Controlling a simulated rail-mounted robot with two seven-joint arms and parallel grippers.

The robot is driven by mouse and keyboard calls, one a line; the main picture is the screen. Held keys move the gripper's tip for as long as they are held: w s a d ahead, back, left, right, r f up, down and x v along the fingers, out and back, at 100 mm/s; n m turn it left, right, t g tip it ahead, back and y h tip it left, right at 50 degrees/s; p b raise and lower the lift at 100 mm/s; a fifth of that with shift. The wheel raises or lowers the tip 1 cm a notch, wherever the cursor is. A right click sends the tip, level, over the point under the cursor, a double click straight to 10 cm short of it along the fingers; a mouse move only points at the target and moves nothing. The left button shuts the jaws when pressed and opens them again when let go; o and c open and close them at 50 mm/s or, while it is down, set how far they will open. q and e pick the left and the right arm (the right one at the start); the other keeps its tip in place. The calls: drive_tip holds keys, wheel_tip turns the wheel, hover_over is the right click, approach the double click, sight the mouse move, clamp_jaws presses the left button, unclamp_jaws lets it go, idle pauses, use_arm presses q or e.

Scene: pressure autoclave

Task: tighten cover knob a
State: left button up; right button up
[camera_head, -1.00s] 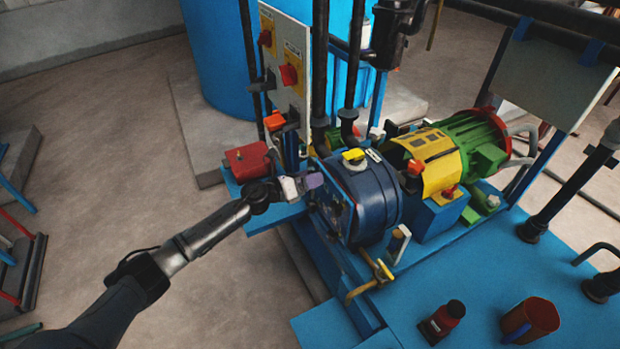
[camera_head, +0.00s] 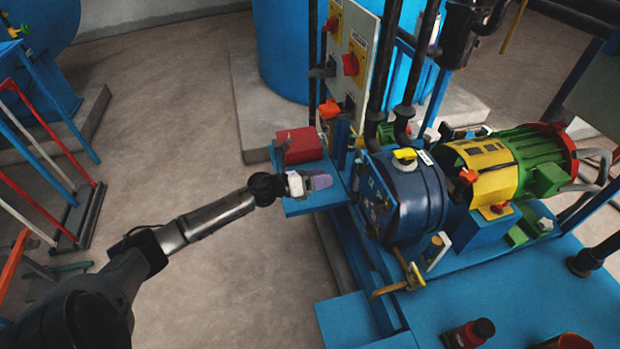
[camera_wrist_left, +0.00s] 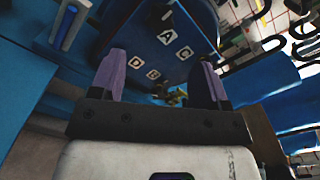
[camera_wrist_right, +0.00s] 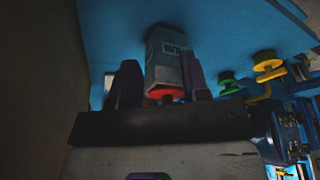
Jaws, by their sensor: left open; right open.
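The dark blue round vessel (camera_head: 418,205) has a cover (camera_head: 372,200) facing left towards my left gripper. In the left wrist view the cover (camera_wrist_left: 150,52) carries white plates lettered A (camera_wrist_left: 168,38), B, C and D. I cannot make out knob A's shape or how tight it is. My left gripper (camera_head: 320,182), with purple fingertips, is open and empty, left of the cover with a gap between. In its wrist view the fingers (camera_wrist_left: 160,80) are spread below the letters. My right gripper (camera_wrist_right: 155,85) is open and outside the head view.
A red box (camera_head: 300,145) sits behind my left gripper on a blue ledge. A grey labelled container (camera_wrist_right: 165,50) with a red end shows between the right fingers; contact is unclear. A yellow-handled valve (camera_head: 408,275) stands below the vessel. Open floor lies left.

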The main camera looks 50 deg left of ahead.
use_arm(q)
drive_tip(key=shift+v, duration=1.55)
drive_tip(key=shift+s, duration=0.1)
